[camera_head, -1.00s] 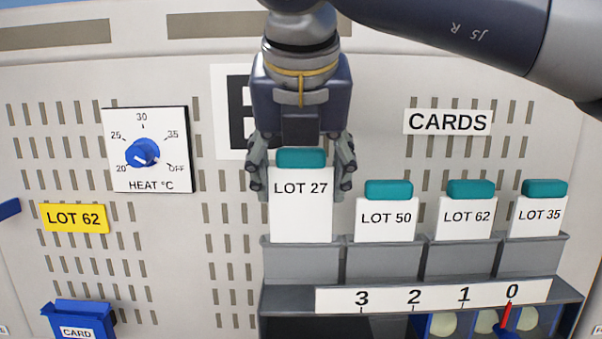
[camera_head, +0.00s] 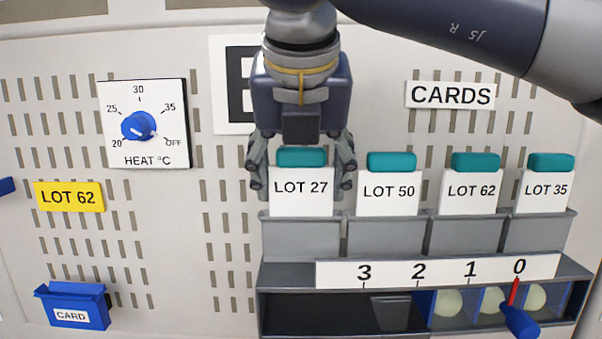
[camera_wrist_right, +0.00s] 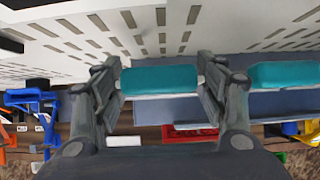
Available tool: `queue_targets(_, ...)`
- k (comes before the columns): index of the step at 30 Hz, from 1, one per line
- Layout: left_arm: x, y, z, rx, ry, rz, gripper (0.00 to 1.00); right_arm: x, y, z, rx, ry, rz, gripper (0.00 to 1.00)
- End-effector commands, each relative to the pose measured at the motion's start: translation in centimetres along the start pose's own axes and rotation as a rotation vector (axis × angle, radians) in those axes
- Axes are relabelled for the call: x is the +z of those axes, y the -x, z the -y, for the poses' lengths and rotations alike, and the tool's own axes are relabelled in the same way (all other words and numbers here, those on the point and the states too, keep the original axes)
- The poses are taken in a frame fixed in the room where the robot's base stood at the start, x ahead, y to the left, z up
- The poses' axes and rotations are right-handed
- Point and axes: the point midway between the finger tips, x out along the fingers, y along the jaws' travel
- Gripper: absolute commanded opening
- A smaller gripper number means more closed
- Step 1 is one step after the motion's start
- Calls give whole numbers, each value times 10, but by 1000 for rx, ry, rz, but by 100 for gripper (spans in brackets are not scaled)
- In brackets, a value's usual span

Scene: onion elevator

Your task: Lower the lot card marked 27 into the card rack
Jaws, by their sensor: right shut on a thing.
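The lot card marked 27 (camera_head: 300,200) is white with a teal top grip and stands upright in the leftmost pocket of the grey card rack (camera_head: 300,238). Its lower part is hidden in the pocket, and its top is about level with the neighbouring cards. My right gripper (camera_head: 301,172) points down from above, its fingers on either side of the teal grip. In the right wrist view the teal grip (camera_wrist_right: 160,80) sits between the two fingers (camera_wrist_right: 165,88). My left gripper is not in view.
Cards LOT 50 (camera_head: 389,196), LOT 62 (camera_head: 472,196) and LOT 35 (camera_head: 546,193) stand in the pockets to the right. Below is a scale (camera_head: 437,270) with a red pointer. A heat dial (camera_head: 138,126), yellow LOT 62 sign (camera_head: 69,197) and blue card holder (camera_head: 75,308) are left.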

Motion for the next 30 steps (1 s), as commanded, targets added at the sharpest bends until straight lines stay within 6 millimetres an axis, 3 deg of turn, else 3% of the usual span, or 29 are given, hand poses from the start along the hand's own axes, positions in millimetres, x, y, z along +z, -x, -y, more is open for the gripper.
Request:
queue_targets(2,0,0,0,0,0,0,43,0,0,0,0,0,0,42)
queue_targets(3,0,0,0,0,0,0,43,0,0,0,0,0,0,73)
queue_targets(6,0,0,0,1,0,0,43,0,0,0,0,0,0,89)
queue_targets(20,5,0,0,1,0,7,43,0,6,0,1,0,1,89)
queue_targets(30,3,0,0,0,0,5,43,1,72,-1,1,-1,4,89)
